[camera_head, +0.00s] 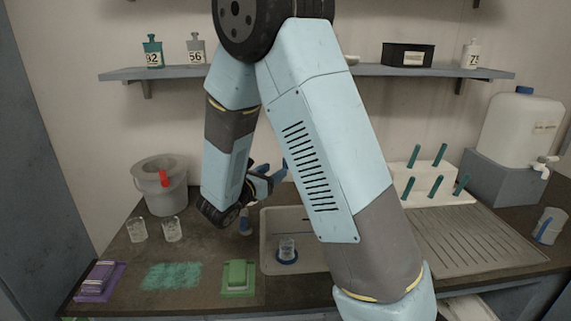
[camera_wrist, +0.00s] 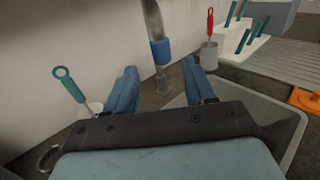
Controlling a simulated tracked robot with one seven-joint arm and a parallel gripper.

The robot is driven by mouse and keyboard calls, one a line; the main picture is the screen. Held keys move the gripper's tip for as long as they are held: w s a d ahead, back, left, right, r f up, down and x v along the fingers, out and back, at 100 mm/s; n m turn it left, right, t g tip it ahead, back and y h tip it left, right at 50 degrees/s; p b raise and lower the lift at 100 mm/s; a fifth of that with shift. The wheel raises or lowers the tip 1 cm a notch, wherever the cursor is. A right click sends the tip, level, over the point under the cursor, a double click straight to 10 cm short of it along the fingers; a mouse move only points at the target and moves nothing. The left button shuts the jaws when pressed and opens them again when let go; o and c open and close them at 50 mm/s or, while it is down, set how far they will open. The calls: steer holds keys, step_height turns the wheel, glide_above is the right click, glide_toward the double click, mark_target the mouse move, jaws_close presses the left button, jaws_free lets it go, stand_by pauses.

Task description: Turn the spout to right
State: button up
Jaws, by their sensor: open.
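The spout (camera_wrist: 152,18) shows in the wrist view as a grey metal pipe with a blue collar (camera_wrist: 160,52) low on it, rising from a base behind the sink. My gripper (camera_wrist: 160,70) is open, with its two blue fingers on either side of the collar and a visible gap on each side. I cannot tell how deep the collar lies between them. In the head view my gripper (camera_head: 268,175) is at the back left of the sink (camera_head: 268,232), and my arm hides the spout. The spout's upper end is out of the wrist view.
Two glasses (camera_head: 172,230), a grey bucket (camera_head: 160,192) and a green sponge (camera_head: 238,274) are to the left. In the wrist view, a teal-handled brush (camera_wrist: 68,84) is left of my gripper and a red-handled tool (camera_wrist: 210,24) is right.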

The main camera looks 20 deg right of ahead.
mark_target(284, 164)
steer(key=x, duration=0.8)
steer(key=shift+w+d, duration=0.1)
steer(key=shift+d, duration=0.05)
jaws_close()
stand_by(0.3)
